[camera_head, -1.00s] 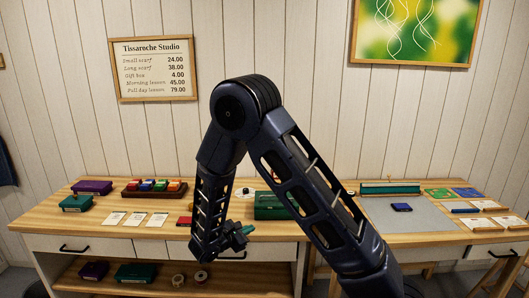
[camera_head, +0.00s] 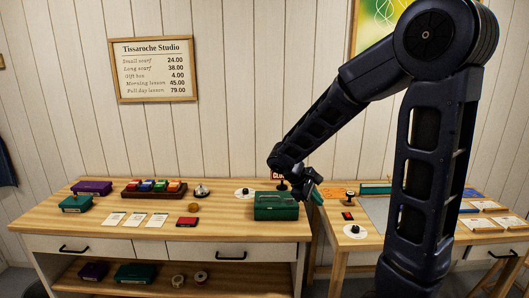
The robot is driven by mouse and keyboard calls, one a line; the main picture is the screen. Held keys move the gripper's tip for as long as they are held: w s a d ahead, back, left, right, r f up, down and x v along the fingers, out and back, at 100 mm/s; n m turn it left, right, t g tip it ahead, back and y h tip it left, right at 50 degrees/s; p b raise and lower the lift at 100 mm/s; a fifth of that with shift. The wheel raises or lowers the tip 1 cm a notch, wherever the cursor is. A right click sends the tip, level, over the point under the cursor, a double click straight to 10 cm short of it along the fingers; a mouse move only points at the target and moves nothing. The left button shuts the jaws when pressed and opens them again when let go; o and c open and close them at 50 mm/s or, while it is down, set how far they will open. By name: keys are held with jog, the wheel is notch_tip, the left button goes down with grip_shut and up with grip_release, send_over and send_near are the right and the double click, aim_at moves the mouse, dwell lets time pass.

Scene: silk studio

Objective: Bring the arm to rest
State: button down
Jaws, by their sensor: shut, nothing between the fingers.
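My dark arm rises at the right of the head view, bends at a large elbow near the top, and reaches down to the left. My gripper (camera_head: 314,192) hangs at its end, beside the right end of the green box (camera_head: 276,207) on the left counter. It looks shut and holds nothing visible. I cannot tell whether it touches the box or is only in front of it. My upper arm hides part of the right table and of the green picture.
The left counter (camera_head: 250,230) carries a colourful tray (camera_head: 154,189), a bell (camera_head: 202,191), a purple box (camera_head: 91,187), a teal box (camera_head: 76,203), cards and a red item (camera_head: 187,221). The right table (camera_head: 330,214) bears a white disc (camera_head: 365,234).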

jog(key=s+d+r+m+t+y, duration=0.1)
jog(key=s+d+r+m+y, duration=0.2)
jog(key=s+d+r+m, duration=0.2)
jog(key=s+d+r+m+t+y, duration=0.1)
jog(key=s+d+r+m+y, duration=0.3)
jog(key=s, duration=0.5)
notch_tip(320, 180, up, 2)
jog(key=shift+s+d+r+m+t, duration=0.2)
jog(key=shift+d+m+t, duration=0.25)
jog(key=shift+m, duration=0.55)
